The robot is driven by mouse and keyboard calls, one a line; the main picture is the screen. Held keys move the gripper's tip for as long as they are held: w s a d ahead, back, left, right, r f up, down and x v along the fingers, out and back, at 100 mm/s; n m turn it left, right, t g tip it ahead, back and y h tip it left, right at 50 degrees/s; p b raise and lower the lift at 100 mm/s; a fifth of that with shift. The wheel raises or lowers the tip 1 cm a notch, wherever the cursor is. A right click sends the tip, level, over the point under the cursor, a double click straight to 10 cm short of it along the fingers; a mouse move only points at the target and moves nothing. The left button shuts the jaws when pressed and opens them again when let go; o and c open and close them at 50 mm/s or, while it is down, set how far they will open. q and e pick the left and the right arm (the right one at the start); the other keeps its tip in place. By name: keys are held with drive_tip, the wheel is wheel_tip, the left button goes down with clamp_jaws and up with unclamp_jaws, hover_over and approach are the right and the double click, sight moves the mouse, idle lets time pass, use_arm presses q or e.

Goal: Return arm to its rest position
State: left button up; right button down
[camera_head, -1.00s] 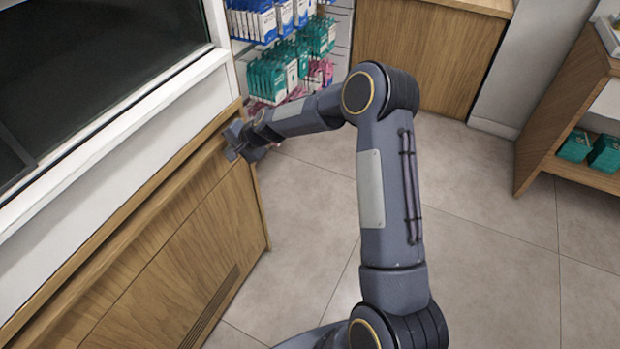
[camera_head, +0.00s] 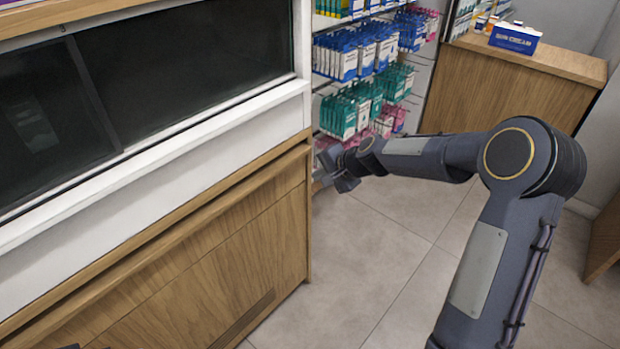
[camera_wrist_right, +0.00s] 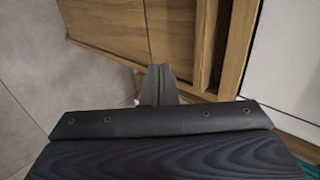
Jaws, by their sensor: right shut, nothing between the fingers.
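My right arm (camera_head: 505,235) comes in from the lower right and bends at the elbow toward the left. My right gripper (camera_head: 338,172) is at its far end, shut and empty. It hangs over the floor just right of the wooden counter's end, in front of the shelf of packets. In the right wrist view its closed fingers (camera_wrist_right: 159,84) show as a narrow grey wedge against wooden panels, with nothing held.
The wooden counter (camera_head: 200,255) with a white ledge and dark glass fills the left. Shelves of blue, green and pink packets (camera_head: 352,112) stand behind the gripper. Another wooden counter with a blue box (camera_head: 514,38) is at the back right. Tiled floor (camera_head: 365,250) lies open between.

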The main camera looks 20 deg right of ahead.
drive_tip(key=s+r+n+p, duration=0.4)
drive_tip(key=s+r+n, duration=0.1)
drive_tip(key=s+r, duration=0.9)
drive_tip(key=s+a+n+g+h+p, duration=0.1)
drive_tip(key=s+n+p, duration=0.3)
drive_tip(key=s, duration=1.9)
drive_tip(key=shift+s+r+n+g, duration=0.2)
drive_tip(key=shift+r+n+g, duration=0.1)
drive_tip(key=shift+n+g, duration=0.3)
drive_tip(key=shift+a, duration=0.1)
